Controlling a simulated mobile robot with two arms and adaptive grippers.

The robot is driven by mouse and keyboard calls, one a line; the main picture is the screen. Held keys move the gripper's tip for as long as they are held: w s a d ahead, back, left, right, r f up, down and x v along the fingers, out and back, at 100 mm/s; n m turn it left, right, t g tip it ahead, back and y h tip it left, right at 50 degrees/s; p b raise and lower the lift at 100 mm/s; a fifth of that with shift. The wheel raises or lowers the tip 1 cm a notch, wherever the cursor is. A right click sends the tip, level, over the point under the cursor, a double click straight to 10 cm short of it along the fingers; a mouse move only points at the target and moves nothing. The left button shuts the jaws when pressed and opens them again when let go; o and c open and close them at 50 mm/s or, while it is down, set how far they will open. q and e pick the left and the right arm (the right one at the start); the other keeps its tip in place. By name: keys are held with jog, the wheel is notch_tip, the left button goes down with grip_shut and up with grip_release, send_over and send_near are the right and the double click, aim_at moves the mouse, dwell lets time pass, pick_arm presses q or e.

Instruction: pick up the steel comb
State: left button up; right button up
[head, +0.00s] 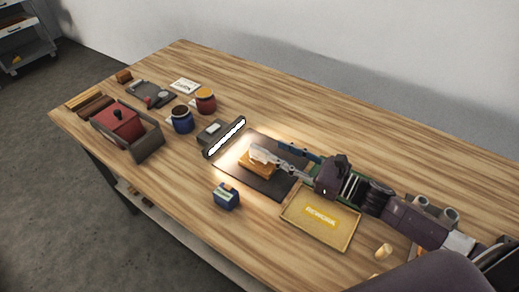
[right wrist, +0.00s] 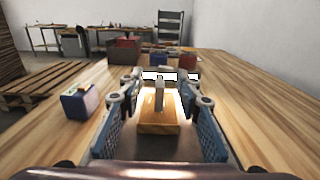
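A pale grey upright piece, which looks like the steel comb (head: 262,154), stands on a small wooden block (head: 257,168) on the dark mat (head: 270,187). In the right wrist view the comb (right wrist: 159,95) shows edge-on, rising from the block (right wrist: 159,127). My right gripper (head: 282,156) reaches in from the right at the mat. In the right wrist view my right gripper (right wrist: 160,84) is open, its fingers wide apart on either side of the comb, with gaps on both sides. My left gripper is not in view.
A glowing lamp bar (head: 225,137) stands just behind the mat. A blue box (head: 227,197) is in front of it, and a yellow tray (head: 318,222) lies below my right arm. Red and blue jars (head: 183,120) and a red-lidded box (head: 119,121) stand farther left.

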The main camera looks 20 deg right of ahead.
aim_at(251, 147)
jog(key=f, duration=0.3)
jog(key=shift+w+a+f, duration=0.2)
jog(key=shift+w+f, duration=0.1)
jog(key=shift+w, duration=0.05)
jog(key=shift+w+a+f, duration=0.15)
jog(key=shift+w+a, duration=0.1)
jog(key=shift+w, duration=0.15)
jog(key=shift+w+a+p, duration=0.1)
jog(key=shift+a+p, duration=0.05)
jog(key=shift+p, duration=0.15)
jog(key=p+x, duration=0.1)
jog(key=x, duration=0.3)
jog(key=shift+w+a, duration=0.55)
jog(key=shift+w, duration=0.05)
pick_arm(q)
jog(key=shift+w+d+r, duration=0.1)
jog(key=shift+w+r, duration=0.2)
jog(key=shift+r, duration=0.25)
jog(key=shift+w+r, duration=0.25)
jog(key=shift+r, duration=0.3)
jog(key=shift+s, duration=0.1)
pick_arm(e)
grip_shut()
